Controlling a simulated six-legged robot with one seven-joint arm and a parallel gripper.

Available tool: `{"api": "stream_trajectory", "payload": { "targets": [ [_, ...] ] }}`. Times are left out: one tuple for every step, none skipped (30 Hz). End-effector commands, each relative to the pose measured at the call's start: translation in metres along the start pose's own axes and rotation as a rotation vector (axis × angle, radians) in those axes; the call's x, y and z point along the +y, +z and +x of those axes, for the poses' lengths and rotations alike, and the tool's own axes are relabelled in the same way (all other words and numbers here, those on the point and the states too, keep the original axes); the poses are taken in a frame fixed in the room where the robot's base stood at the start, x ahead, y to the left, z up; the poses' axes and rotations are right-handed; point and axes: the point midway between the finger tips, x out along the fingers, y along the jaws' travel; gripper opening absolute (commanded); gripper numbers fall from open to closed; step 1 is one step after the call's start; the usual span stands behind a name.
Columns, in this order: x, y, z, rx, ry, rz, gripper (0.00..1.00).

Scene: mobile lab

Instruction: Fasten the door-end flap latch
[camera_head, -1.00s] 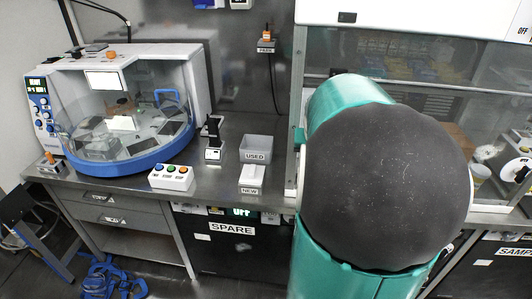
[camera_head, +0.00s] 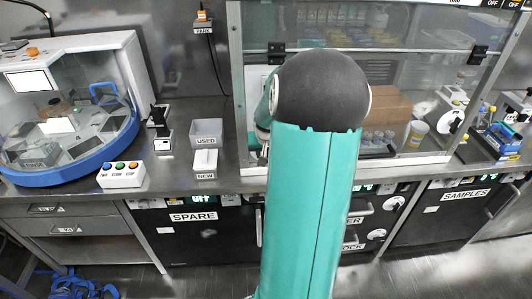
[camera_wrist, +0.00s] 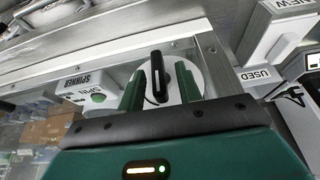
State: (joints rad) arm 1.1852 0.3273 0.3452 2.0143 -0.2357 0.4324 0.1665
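In the wrist view a black upright latch handle (camera_wrist: 158,76) sits on a round white disc (camera_wrist: 186,82) on the grey metal frame. I take it to be the flap latch, though no label names it. The two green fingers of my gripper (camera_wrist: 162,84) stand apart, one on each side of the handle. A gap shows between the handle and each finger, so it is not gripped. In the head view my arm hides the gripper and this latch, near the left post of the glass-fronted cabinet (camera_head: 236,75).
A box labelled SPINNER with a green button (camera_wrist: 98,98) is left of the latch in the wrist view. The USED bin (camera_head: 206,134) and NEW box (camera_head: 204,161) stand left of my arm. A button box (camera_head: 122,175) and centrifuge-like machine (camera_head: 62,110) are farther left.

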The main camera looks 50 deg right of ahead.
Motion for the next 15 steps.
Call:
{"api": "stream_trajectory", "payload": {
  "targets": [
    [-0.0002,0.0000,0.0023,0.000,0.000,-0.001,0.35],
    [-0.0001,0.0000,0.0031,0.000,0.000,-0.001,0.35],
    [-0.0001,0.0001,0.0037,0.000,0.000,-0.001,0.35],
    [0.0000,0.0001,0.0039,0.000,0.000,-0.001,0.35],
    [0.0001,0.0001,0.0039,0.000,0.000,-0.001,0.35],
    [0.0001,0.0001,0.0038,0.000,0.000,-0.001,0.35],
    [0.0002,0.0001,0.0037,0.000,0.001,-0.001,0.35],
    [0.0002,0.0001,0.0036,0.000,0.001,-0.001,0.35],
    [0.0002,0.0001,0.0036,0.000,0.001,-0.001,0.35],
    [0.0002,0.0001,0.0036,0.000,0.001,-0.001,0.29],
    [0.0002,0.0001,0.0035,0.000,0.001,-0.001,0.23],
    [0.0003,0.0001,0.0035,0.000,0.001,-0.001,0.15],
    [0.0003,0.0002,0.0035,0.000,0.001,-0.001,0.09],
    [0.0003,0.0002,0.0035,0.000,0.001,-0.001,0.03],
    [0.0003,0.0002,0.0035,0.000,0.001,-0.001,0.00]
  ]
}}
